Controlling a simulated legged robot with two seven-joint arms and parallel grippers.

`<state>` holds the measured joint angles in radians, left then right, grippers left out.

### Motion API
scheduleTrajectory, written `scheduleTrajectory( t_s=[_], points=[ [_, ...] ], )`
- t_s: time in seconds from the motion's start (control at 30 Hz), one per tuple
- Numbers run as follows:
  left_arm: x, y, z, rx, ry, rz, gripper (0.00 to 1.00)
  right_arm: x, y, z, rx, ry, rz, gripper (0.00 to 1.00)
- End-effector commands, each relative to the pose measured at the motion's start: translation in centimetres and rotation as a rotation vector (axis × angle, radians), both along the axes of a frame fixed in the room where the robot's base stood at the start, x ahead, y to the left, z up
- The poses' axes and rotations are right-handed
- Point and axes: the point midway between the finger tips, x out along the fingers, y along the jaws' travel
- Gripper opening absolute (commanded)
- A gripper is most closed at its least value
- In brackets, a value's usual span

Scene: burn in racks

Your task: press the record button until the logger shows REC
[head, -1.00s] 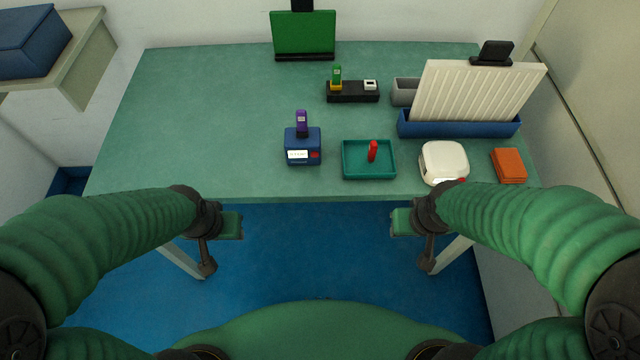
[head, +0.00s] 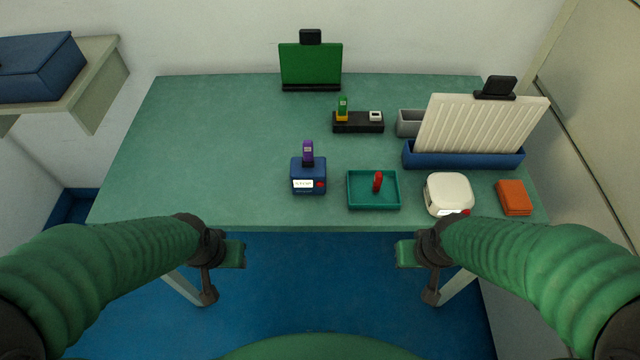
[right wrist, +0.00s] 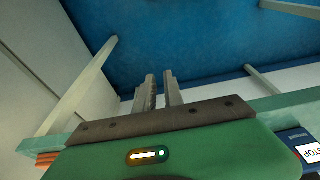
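A blue box-shaped device (head: 309,176) stands on the table's front half. It has a lit white display (head: 303,184), a red button (head: 320,184) on its front and a purple stick (head: 308,151) upright on top. At the right edge of the right wrist view its display (right wrist: 310,152) is partly cut off and seems to read STOP. My left gripper (head: 236,254) is below the table's front edge; its fingers are not clear. My right gripper (head: 404,254) is also below that edge, apart from everything. Its fingers (right wrist: 161,91) show a narrow empty gap.
A teal tray (head: 374,206) holds a red peg (head: 378,181). Right of it are a white rounded device (head: 448,190) and an orange block (head: 514,198). A blue rack (head: 465,160) holds white panels. A black strip (head: 358,127) stands behind. The table's left side is clear.

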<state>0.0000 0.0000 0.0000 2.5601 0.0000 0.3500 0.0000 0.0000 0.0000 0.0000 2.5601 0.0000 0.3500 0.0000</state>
Motion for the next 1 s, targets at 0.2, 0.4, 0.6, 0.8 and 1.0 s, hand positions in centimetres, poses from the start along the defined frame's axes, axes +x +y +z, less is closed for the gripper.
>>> scheduleTrajectory(
  t_s=[0.2,0.4,0.6,0.8,1.0],
  points=[
    [0.0,0.0,0.0,0.0,0.0,0.0,0.41,0.0,0.0,0.0,0.0,0.0,0.0,0.0],
    [0.0,0.0,0.0,0.0,0.0,0.0,0.41,0.0,0.0,0.0,0.0,0.0,0.0,0.0],
    [0.0,0.0,0.0,0.0,0.0,0.0,0.41,0.0,0.0,0.0,0.0,0.0,0.0,0.0],
    [0.0,0.0,0.0,0.0,0.0,0.0,0.41,0.0,0.0,0.0,0.0,0.0,0.0,0.0],
    [0.0,0.0,0.0,0.0,0.0,0.0,0.41,0.0,0.0,0.0,0.0,0.0,0.0,0.0]
  ],
)
